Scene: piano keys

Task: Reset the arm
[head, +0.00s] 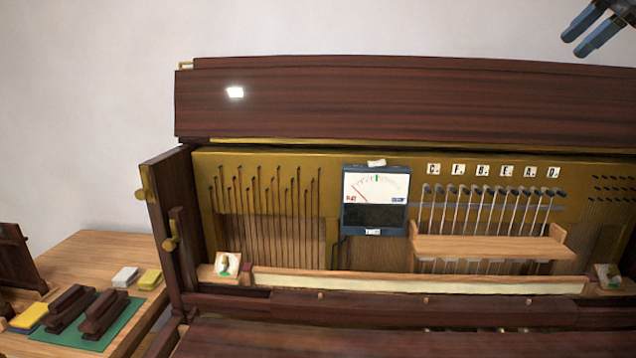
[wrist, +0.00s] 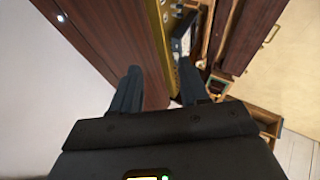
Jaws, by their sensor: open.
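My gripper (head: 592,30) is at the top right corner of the head view, above the piano's dark wooden top (head: 400,98). Its two blue-grey fingers are apart with nothing between them. In the wrist view my gripper (wrist: 158,88) also shows its two fingers spread and empty, with the piano's dark panel (wrist: 110,40) behind them. The rest of the arm is out of the head view.
The open piano holds a tuning meter (head: 376,188), strings, and a row of labelled pins (head: 495,190) above a small wooden shelf (head: 490,246). A side table (head: 95,250) at left carries dark wooden blocks, a green mat (head: 112,330) and sponge-like pieces. The wall space above the piano is clear.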

